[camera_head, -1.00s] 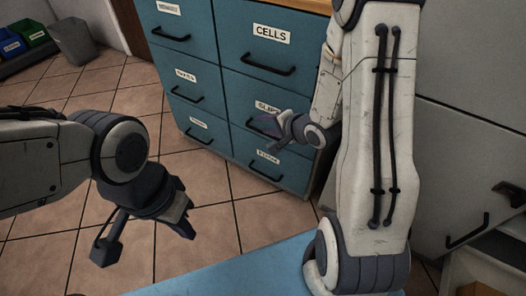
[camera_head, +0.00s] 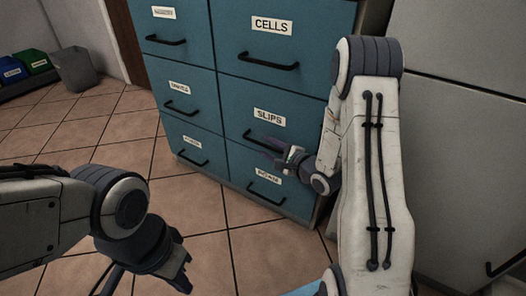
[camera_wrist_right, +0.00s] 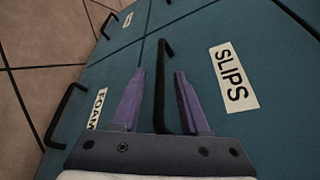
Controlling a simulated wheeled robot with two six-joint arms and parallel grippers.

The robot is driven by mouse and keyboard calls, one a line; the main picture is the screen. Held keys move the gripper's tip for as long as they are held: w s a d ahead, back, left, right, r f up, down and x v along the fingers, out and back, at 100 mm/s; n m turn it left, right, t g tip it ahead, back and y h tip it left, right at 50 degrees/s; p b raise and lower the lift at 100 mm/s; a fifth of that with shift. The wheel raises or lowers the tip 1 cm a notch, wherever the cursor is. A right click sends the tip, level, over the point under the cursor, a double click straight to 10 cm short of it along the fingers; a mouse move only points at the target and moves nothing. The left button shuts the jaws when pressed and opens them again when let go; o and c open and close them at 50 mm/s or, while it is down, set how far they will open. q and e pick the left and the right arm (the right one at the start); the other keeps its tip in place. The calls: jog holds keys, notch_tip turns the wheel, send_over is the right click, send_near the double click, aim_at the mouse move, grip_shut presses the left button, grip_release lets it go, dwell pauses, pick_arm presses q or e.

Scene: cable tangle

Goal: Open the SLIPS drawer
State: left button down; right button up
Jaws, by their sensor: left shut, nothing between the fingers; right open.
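The SLIPS drawer (camera_head: 235,112) is a shut teal front in the right column of a cabinet, with a white label and a black bar handle (camera_head: 255,137). My right gripper (camera_head: 280,148) is at this handle, its fingers open. In the right wrist view the drawer front (camera_wrist_right: 210,60) and the handle (camera_wrist_right: 163,60) show, and the handle runs between the two purple fingers of the gripper (camera_wrist_right: 160,76), with gaps at both sides. My left gripper (camera_head: 172,275) is shut and empty at the lower left, partly cut off by the bottom edge.
The CELLS drawer (camera_head: 235,40) is above and the FOAM drawer (camera_head: 240,165) below, both shut. More shut drawers form the left column. A grey bin (camera_head: 75,70) and coloured boxes (camera_head: 35,62) stand far left. Tiled floor (camera_head: 110,130) lies clear before the cabinet.

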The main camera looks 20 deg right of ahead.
jog(key=shift+b+x, duration=0.45)
jog(key=shift+x, duration=0.95)
grip_shut()
dwell(0.4)
